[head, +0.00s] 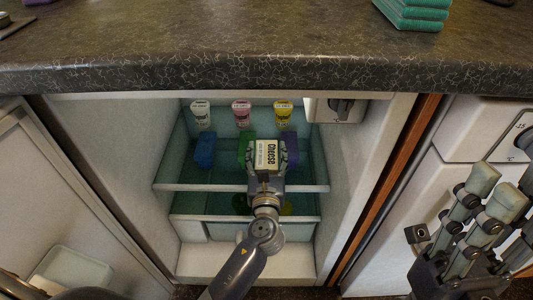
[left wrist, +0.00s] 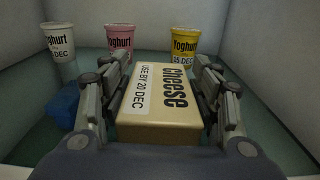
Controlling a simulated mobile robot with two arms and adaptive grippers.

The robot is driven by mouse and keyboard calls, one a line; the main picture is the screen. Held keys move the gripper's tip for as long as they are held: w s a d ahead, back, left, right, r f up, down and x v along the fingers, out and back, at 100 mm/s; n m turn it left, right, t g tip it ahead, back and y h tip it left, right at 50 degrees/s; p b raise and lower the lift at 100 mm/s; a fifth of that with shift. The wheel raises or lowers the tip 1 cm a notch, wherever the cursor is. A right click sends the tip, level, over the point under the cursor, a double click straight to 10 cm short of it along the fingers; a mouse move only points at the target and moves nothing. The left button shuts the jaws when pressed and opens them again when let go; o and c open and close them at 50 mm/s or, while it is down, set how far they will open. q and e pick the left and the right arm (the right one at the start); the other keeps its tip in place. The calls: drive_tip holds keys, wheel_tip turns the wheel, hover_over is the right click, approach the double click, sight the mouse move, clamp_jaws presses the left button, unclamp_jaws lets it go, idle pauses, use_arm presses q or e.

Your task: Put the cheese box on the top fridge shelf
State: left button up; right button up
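The box is over the top fridge shelf (head: 190,186), in front of the yoghurt cups. Whether its underside touches the shelf is hidden. My right gripper (head: 494,190) is outside the fridge at the right edge of the head view, empty, its fingers apart.
White (head: 201,115), pink (head: 241,114) and yellow (head: 283,115) yoghurt cups stand at the back. A blue item (head: 204,152) is left of the box, green and purple ones close beside it. A control box (head: 340,109) hangs at upper right. The countertop (head: 260,50) overhangs the opening.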

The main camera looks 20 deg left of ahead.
idle(0.3)
use_arm(q)
drive_tip(key=shift+r, duration=0.25)
drive_tip(key=p+v, duration=0.2)
drive_tip(key=v, duration=1)
